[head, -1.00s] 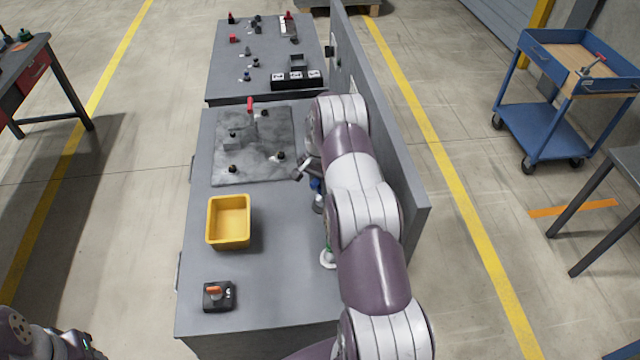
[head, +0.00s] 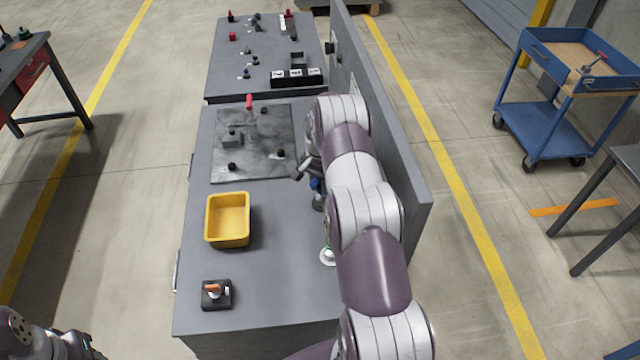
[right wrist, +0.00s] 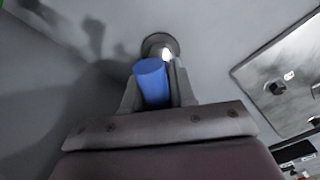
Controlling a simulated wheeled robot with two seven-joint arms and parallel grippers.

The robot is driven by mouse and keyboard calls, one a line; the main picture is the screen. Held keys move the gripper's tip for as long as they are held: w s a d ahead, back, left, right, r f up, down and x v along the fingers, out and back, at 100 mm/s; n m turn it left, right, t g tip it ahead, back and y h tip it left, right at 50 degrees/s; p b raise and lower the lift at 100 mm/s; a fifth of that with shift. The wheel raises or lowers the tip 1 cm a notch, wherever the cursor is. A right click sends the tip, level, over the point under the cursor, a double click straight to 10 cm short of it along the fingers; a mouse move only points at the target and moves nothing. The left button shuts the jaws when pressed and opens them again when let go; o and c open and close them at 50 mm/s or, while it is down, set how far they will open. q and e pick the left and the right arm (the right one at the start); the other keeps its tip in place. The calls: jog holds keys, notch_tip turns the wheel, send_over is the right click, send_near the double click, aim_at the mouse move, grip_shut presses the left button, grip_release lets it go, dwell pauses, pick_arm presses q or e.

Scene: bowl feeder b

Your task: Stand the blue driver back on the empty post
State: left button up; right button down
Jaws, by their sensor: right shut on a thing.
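The blue driver (head: 316,184) shows as a small blue piece beside my right arm in the head view. In the right wrist view its thick blue handle (right wrist: 152,82) stands between the two fingers of my right gripper (right wrist: 157,88), which is shut on it. A round dark base with a bright metal part (right wrist: 161,46) lies just beyond the handle. In the head view a round grey base (head: 318,203) shows right below the blue. I cannot tell whether the driver touches it. My arm hides most of the right gripper. My left gripper is out of view.
A yellow bin (head: 228,240) and a black box with an orange knob (head: 216,294) stand on the grey bench. A dark plate (head: 255,175) with small knobs lies behind. A tall grey panel (head: 395,170) runs close along my right arm. A white round base (head: 328,257) stands nearer.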

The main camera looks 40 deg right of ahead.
dwell(0.3)
jog(key=c, duration=0.8)
grip_release()
jog(key=shift+c, duration=0.2)
notch_tip(320, 180, up, 7)
jog(key=b, duration=0.3)
jog(key=shift+r+b, duration=0.15)
jog(key=shift+b, duration=0.15)
notch_tip(320, 180, up, 5)
jog(key=shift+s+a+p, duration=0.1)
jog(key=shift+p, duration=1.15)
jog(key=shift+r+p, duration=0.3)
jog(key=shift+p, duration=0.05)
jog(key=shift+f, duration=0.1)
